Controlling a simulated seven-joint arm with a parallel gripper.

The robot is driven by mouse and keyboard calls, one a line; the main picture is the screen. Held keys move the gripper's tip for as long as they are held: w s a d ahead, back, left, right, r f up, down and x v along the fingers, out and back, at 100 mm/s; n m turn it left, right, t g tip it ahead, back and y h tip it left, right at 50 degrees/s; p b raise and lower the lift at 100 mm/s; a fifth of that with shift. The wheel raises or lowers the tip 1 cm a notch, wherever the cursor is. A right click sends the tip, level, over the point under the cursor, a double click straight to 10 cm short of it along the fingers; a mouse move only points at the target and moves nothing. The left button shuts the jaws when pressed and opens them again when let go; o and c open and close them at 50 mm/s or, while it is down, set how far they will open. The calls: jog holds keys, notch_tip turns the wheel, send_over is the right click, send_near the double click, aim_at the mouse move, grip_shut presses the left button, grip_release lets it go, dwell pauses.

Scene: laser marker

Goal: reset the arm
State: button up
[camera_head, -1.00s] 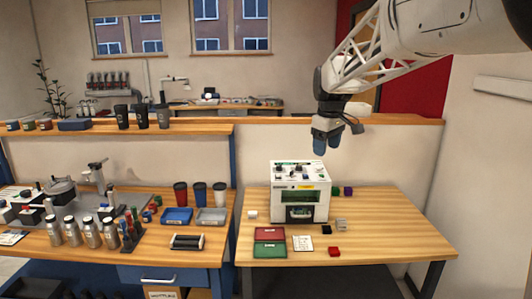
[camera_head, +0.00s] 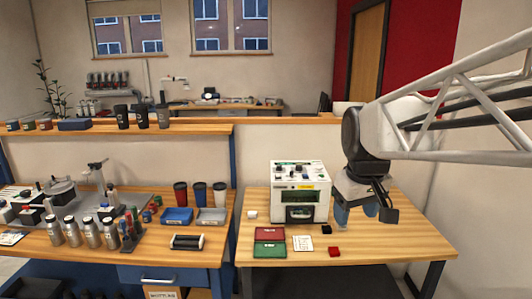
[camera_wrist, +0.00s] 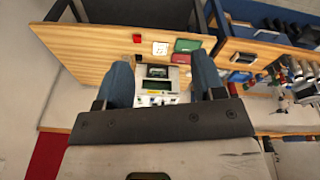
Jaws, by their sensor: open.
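My gripper (camera_head: 356,213) hangs at the right of the white laser marker (camera_head: 300,192), in front of the right part of the wooden table (camera_head: 410,240) in the head view. Its two blue fingers point down and are apart, with nothing seen between them. In the wrist view my gripper (camera_wrist: 163,80) shows its fingers on either side of the laser marker (camera_wrist: 160,85), which stands farther off beyond them. The arm hides part of the table's right side in the head view.
A green tray (camera_head: 268,250), a red tray (camera_head: 270,234), a white card (camera_head: 303,243), a red block (camera_head: 334,252) and a black block (camera_head: 326,229) lie on the table's front. A second bench (camera_head: 200,252) with cups and bottles stands left. The table's front right is clear.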

jog(key=s+f+m, duration=0.1)
jog(key=s+f, duration=0.3)
jog(key=s, duration=0.4)
jog(key=s+f+m, duration=0.2)
jog(key=s+f, duration=0.3)
jog(key=s, duration=0.3)
jog(key=shift+s+f+m, duration=0.15)
jog(key=shift+s+m, duration=0.15)
jog(key=shift+s, duration=0.1)
